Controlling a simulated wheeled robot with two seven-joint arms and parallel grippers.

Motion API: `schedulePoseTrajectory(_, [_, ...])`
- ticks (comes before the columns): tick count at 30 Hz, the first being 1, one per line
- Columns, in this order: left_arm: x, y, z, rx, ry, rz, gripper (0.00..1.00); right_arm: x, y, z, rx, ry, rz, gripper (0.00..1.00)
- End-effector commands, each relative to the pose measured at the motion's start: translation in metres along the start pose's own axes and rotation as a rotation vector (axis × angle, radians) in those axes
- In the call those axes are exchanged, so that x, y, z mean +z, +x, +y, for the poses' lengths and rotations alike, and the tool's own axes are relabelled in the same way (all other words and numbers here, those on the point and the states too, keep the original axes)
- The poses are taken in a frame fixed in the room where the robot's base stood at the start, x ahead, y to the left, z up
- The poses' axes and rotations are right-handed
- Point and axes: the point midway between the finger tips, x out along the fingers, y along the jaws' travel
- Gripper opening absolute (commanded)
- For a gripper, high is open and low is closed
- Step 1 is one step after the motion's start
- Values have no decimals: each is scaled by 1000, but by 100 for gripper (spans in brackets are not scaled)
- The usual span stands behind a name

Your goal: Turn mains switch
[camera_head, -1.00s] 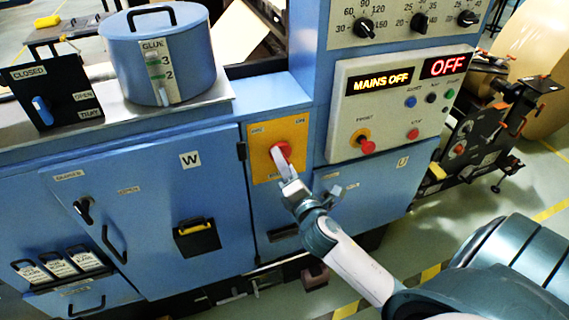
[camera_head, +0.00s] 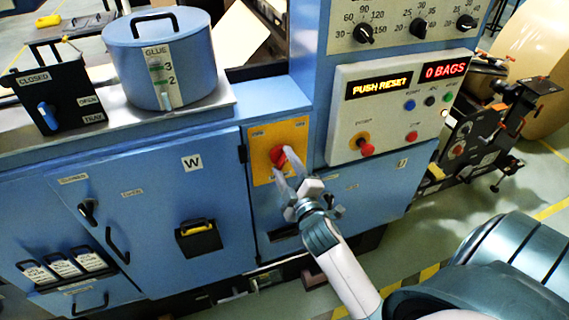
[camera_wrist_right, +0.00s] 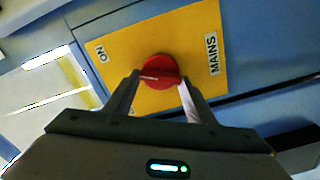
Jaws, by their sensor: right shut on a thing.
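The red mains switch knob (camera_head: 279,156) sits on a yellow plate (camera_head: 293,134) on the blue machine front. In the right wrist view the knob (camera_wrist_right: 160,71) shows between my fingers, with a pale line on its face. The plate there (camera_wrist_right: 118,50) carries the labels MAINS and ON. My right gripper (camera_head: 284,166) is shut on the knob, one finger on each side; it also shows in the right wrist view (camera_wrist_right: 158,88). The upper display (camera_head: 379,85) reads PUSH RESET and the red one (camera_head: 444,70) reads 0 BAGS. My left gripper is not in view.
A control panel (camera_head: 400,130) with a red mushroom button on yellow (camera_head: 366,149) and small coloured buttons is right of the plate. A blue glue pot (camera_head: 160,60) and a black lever box (camera_head: 58,100) stand left. Floor at right is partly clear.

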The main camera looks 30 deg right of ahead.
Motion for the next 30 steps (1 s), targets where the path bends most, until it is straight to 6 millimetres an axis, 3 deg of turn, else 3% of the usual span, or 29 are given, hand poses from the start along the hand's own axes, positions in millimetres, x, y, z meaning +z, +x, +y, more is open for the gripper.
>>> schedulePoseTrajectory(13, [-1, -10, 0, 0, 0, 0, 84, 0, 0, 1, -2, 298, -2, 28])
schedulePoseTrajectory(30, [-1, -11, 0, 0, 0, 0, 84, 1, 0, 0, -3, 348, -2, 28])
